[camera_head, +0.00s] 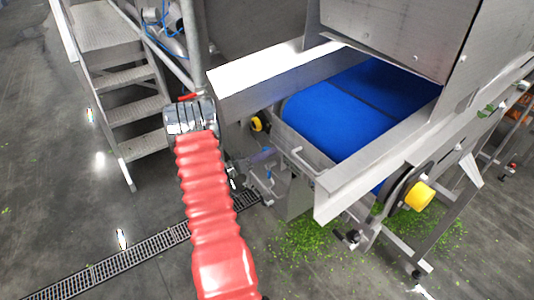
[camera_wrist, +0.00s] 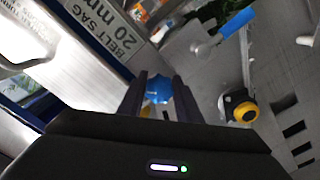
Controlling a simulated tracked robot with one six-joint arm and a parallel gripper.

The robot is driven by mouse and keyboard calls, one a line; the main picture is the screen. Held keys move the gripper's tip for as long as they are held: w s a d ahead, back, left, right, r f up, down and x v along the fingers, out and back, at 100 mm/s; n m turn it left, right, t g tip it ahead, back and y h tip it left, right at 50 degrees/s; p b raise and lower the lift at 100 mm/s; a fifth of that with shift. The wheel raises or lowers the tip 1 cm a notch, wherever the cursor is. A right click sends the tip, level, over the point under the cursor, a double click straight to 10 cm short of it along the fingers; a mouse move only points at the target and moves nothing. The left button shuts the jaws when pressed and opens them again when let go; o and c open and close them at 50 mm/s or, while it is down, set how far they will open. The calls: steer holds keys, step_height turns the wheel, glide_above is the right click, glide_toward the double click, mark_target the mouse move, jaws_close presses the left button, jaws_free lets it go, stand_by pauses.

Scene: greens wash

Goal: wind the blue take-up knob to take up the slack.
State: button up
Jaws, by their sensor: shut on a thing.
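The blue take-up knob (camera_wrist: 158,90) shows in the wrist view between the two dark fingers of my gripper (camera_wrist: 160,78). The fingers stand on either side of it and are shut on it; they hide part of its sides. In the head view my red-sleeved arm reaches up to the near end of the conveyor, and I cannot make out the knob there. The wide blue belt (camera_head: 325,113) lies in the metal frame in the head view. A plate reading "BELT SAG 20 mm" (camera_wrist: 112,30) is beside the knob in the wrist view.
In the head view, metal steps (camera_head: 122,80) stand left of my arm, and a yellow hub (camera_head: 419,196) is at right. Green scraps litter the floor.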

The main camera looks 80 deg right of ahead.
steer(key=shift+s+a+f, duration=0.1)
steer(key=shift+f, duration=0.2)
steer(key=o, duration=1)
steer(key=shift+r, duration=0.2)
steer(key=shift+o, duration=0.2)
steer(key=v, duration=1.3)
steer(key=shift+w+a, duration=0.2)
steer(key=shift+w, duration=0.2)
